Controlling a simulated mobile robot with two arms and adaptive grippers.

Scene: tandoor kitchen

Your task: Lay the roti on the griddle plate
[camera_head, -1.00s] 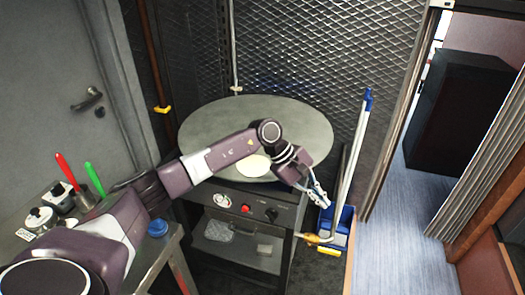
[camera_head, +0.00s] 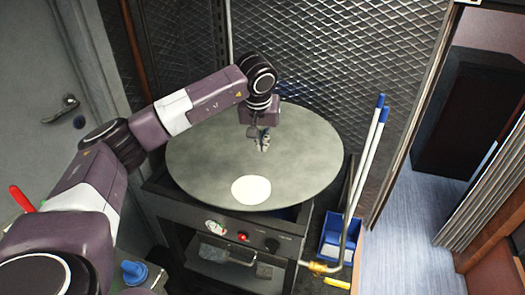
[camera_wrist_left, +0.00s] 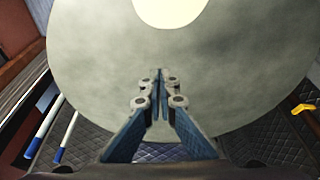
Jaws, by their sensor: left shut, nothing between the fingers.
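The roti (camera_head: 251,190) is a pale round disc lying flat on the griddle plate (camera_head: 310,160), near its front edge. The griddle plate is a large grey round plate on a dark stand. My left gripper (camera_head: 263,144) is over the middle of the plate, behind the roti and apart from it. In the left wrist view its fingers (camera_wrist_left: 158,85) are shut with nothing between them. The roti (camera_wrist_left: 170,8) shows at the top of that view, cut off by the edge, on the griddle plate (camera_wrist_left: 235,70). My right gripper is not in view.
A blue bucket (camera_head: 338,235) with white-handled tools stands right of the stand. Control knobs (camera_head: 271,245) sit on the stand's front. A mesh wall (camera_head: 310,60) rises behind the plate. A blue-capped item (camera_head: 134,272) is at the lower left.

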